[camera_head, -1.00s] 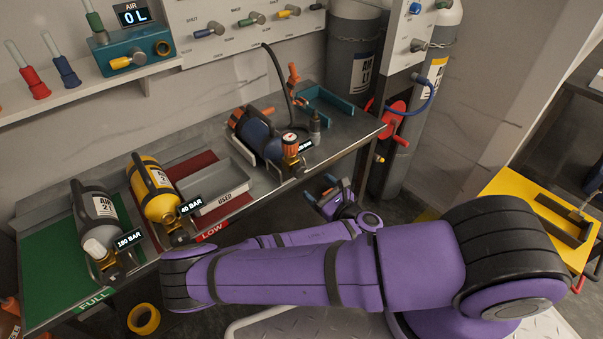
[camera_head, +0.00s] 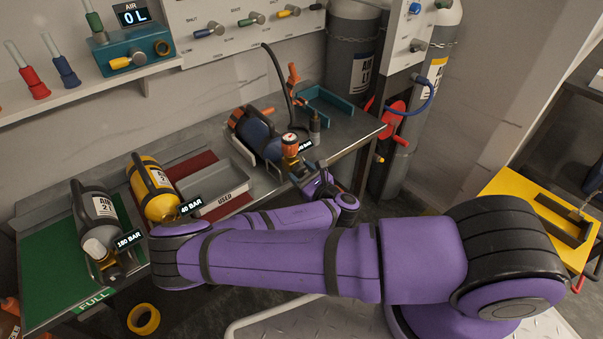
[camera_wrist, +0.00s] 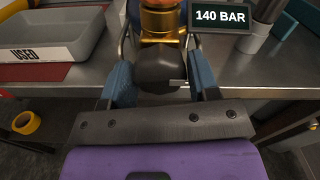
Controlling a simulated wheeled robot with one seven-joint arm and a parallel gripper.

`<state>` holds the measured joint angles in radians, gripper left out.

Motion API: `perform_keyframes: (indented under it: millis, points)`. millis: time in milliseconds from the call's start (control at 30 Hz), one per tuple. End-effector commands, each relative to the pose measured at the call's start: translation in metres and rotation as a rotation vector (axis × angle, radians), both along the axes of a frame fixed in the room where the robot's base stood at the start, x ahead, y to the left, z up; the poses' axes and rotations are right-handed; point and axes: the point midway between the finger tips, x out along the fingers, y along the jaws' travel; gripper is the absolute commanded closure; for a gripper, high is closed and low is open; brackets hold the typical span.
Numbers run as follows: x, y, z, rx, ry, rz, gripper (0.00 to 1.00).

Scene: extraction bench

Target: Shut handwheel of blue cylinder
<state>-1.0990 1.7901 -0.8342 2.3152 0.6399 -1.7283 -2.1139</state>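The blue cylinder (camera_head: 258,137) lies in a cradle at the right part of the bench, with a brass valve (camera_wrist: 162,22) at its front end. An orange-red gauge (camera_head: 289,140) sits on top of the valve. Its handwheel is a dark rounded knob (camera_wrist: 160,66) facing me in the wrist view; in the head view my gripper mostly hides it. My gripper (camera_head: 314,176) is at the bench's front edge. In the wrist view its blue fingers (camera_wrist: 162,78) stand open on either side of the knob. Contact with the knob cannot be made out.
A "140 BAR" sign (camera_wrist: 222,16) is close right of the valve. A grey USED tray (camera_head: 215,189) stands to the left. Yellow (camera_head: 153,189) and grey (camera_head: 96,220) cylinders lie farther left. A teal bracket (camera_head: 328,103) is behind on the right.

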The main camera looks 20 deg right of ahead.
Motion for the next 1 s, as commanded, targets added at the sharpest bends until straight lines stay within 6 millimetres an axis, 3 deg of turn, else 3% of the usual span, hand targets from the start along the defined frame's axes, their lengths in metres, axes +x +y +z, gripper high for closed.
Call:
perform_keyframes:
  millis: [33,100,133,567,1000]
  points:
    - [-0.0001,0.0001,0.0,0.0,0.0,0.0,0.57]
    - [-0.0001,0.0001,0.0,0.0,0.0,0.0,0.73]
    - [-0.0001,0.0001,0.0,0.0,0.0,0.0,0.74]
    - [-0.0002,0.0001,-0.0001,0.086,0.028,0.0,0.74]
    - [-0.0003,0.0002,-0.0003,0.439,0.141,-0.002,0.74]
